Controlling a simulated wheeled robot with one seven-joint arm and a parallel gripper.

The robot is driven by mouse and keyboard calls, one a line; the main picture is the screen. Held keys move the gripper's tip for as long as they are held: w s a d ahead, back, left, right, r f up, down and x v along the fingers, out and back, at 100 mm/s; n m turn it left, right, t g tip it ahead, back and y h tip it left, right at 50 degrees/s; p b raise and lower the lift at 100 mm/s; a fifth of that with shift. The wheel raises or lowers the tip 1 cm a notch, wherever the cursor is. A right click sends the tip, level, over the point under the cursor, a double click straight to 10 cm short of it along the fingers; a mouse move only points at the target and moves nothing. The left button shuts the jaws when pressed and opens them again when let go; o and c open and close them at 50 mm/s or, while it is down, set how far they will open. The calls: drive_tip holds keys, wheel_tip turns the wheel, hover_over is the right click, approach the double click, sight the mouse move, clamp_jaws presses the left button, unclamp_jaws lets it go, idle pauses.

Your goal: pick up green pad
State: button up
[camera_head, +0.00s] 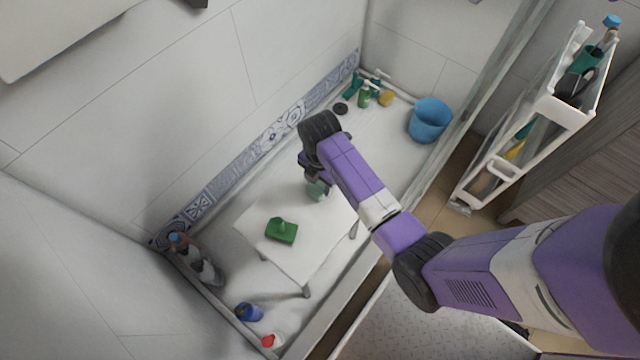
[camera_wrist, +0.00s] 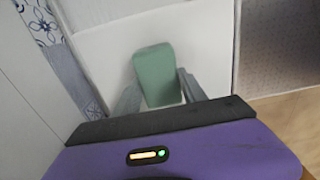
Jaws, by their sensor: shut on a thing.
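The green pad (camera_wrist: 158,75) is a pale green rounded block. In the wrist view it stands between the two grey fingers of my gripper (camera_wrist: 158,95), which is shut on it. I cannot tell whether the pad touches the table top.
Bottles (camera_head: 196,260) stand along the left edge, with a blue one (camera_head: 248,312) in front. A blue bucket (camera_head: 429,120) stands at the back right. A white rack (camera_head: 535,115) is on the right.

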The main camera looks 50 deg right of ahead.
sight(320, 183)
wheel_tip(320, 183, up, 18)
drive_tip(key=p, duration=0.4)
drive_tip(key=shift+p, duration=0.4)
drive_tip(key=shift+r, duration=0.1)
